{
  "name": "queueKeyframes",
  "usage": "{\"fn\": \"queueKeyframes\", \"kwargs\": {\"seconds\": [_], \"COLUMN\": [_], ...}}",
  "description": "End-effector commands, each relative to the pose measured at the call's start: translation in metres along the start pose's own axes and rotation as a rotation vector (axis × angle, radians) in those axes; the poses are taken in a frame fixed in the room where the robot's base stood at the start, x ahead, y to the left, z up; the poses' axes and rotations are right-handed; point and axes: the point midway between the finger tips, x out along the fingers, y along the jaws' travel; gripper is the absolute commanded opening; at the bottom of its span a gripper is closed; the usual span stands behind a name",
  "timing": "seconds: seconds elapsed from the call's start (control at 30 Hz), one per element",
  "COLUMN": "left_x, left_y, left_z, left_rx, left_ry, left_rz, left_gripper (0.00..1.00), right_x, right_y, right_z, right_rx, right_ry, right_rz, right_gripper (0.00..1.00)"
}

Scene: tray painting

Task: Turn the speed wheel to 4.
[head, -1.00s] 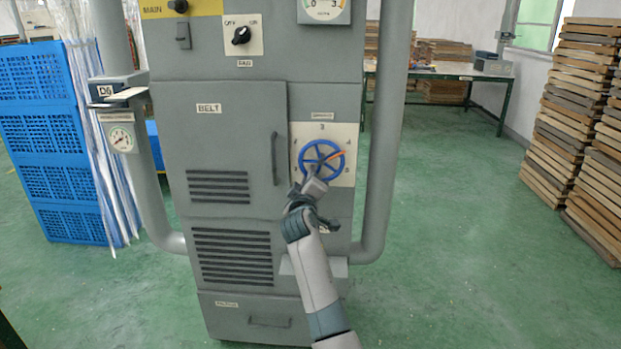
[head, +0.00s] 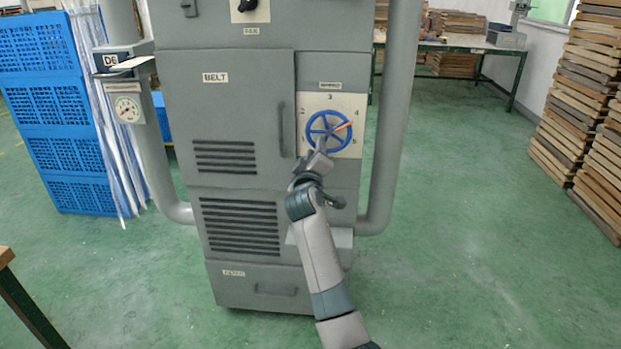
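The blue speed wheel (head: 311,122) has several spokes and sits on a pale dial plate (head: 346,99) on the grey machine's front. Numbers 2, 3, 4 and 5 show around it. Its orange pointer (head: 345,126) points right and slightly up, a little below the 4. My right gripper (head: 321,146) reaches up from below and is at the wheel's lower rim, overlapping it in the picture. Whether its fingers are closed on the rim is too small to tell. The gripper hides the lower left of the wheel and plate. My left gripper is not in view.
The machine (head: 235,110) has a BELT door with a handle (head: 282,130) left of the wheel. A grey pipe (head: 390,130) runs down its right side. Blue crates (head: 45,100) stand at left, wood stacks (head: 585,130) at right. Green floor is clear at right.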

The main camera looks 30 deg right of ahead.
Motion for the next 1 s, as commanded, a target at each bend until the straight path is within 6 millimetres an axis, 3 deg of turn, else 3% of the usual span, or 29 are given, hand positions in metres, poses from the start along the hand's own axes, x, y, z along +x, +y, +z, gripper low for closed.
{"fn": "queueKeyframes", "kwargs": {"seconds": [0.6, 0.8, 1.0], "left_x": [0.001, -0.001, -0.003], "left_y": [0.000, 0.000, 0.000], "left_z": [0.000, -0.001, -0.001], "left_rx": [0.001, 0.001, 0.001], "left_ry": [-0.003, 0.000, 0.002], "left_rz": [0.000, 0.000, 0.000], "left_gripper": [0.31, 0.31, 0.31], "right_x": [-0.119, -0.142, -0.148], "right_y": [-0.001, -0.001, -0.001], "right_z": [0.001, 0.001, 0.001], "right_rx": [0.001, 0.001, 0.000], "right_ry": [-0.002, -0.001, -0.001], "right_rz": [-0.002, -0.002, -0.001], "right_gripper": [0.29, 0.29, 0.29]}}
